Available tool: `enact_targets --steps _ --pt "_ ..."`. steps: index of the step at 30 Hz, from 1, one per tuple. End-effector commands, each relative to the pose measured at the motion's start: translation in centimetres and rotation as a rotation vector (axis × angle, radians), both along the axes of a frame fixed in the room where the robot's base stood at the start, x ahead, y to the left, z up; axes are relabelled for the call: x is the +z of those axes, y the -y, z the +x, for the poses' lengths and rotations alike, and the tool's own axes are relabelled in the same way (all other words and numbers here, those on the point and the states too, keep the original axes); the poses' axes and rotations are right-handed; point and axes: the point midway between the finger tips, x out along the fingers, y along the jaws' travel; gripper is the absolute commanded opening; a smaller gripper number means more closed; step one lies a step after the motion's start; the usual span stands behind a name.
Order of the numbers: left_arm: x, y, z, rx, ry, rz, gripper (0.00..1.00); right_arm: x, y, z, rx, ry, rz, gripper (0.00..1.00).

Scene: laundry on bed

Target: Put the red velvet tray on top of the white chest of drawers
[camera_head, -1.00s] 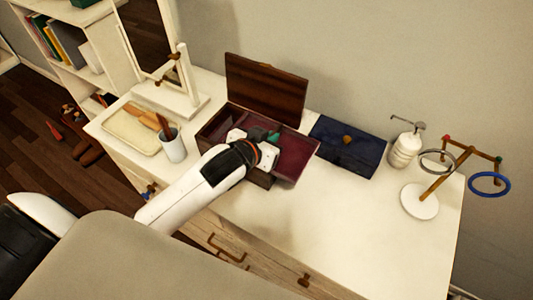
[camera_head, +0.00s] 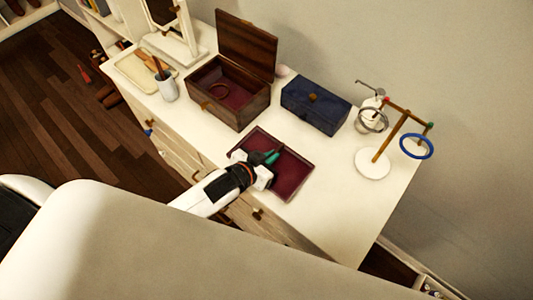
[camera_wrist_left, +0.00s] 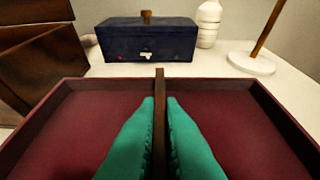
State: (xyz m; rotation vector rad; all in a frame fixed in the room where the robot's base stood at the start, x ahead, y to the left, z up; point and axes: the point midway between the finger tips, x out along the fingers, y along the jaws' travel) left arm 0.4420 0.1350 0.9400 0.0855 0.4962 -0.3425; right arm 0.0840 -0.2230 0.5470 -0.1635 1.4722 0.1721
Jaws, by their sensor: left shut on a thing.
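In the left wrist view the tray (camera_wrist_left: 80,118) looks about level, with the divider between the fingertips (camera_wrist_left: 160,108). My right gripper is not in view.
An open wooden box (camera_head: 236,103) with a ring inside stands behind and left of the tray. A closed blue box (camera_head: 314,108) is behind it. A ring stand (camera_head: 372,163) and a dispenser (camera_head: 367,118) are to the right. A cup (camera_head: 166,88) stands at the left.

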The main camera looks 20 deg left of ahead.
Motion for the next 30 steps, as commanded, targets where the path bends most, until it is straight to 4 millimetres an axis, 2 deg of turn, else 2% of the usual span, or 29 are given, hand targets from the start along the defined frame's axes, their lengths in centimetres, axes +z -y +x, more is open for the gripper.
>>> enact_targets --steps 10,23,24,27,30 --pt "-4.2 0.1 0.0 0.000 0.001 -0.001 0.00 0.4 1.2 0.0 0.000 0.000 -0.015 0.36" --pt "-4.9 0.0 0.0 0.000 0.002 -0.001 0.00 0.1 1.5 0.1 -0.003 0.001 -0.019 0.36" --pt "-4.8 0.0 0.0 0.000 0.002 -0.001 0.14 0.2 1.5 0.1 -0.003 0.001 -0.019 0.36" --pt "-4.8 0.0 0.0 0.000 0.001 0.000 0.29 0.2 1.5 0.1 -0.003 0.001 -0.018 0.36" --pt "-4.8 0.0 0.0 0.000 0.001 0.000 0.29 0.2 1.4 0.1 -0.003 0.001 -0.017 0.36"
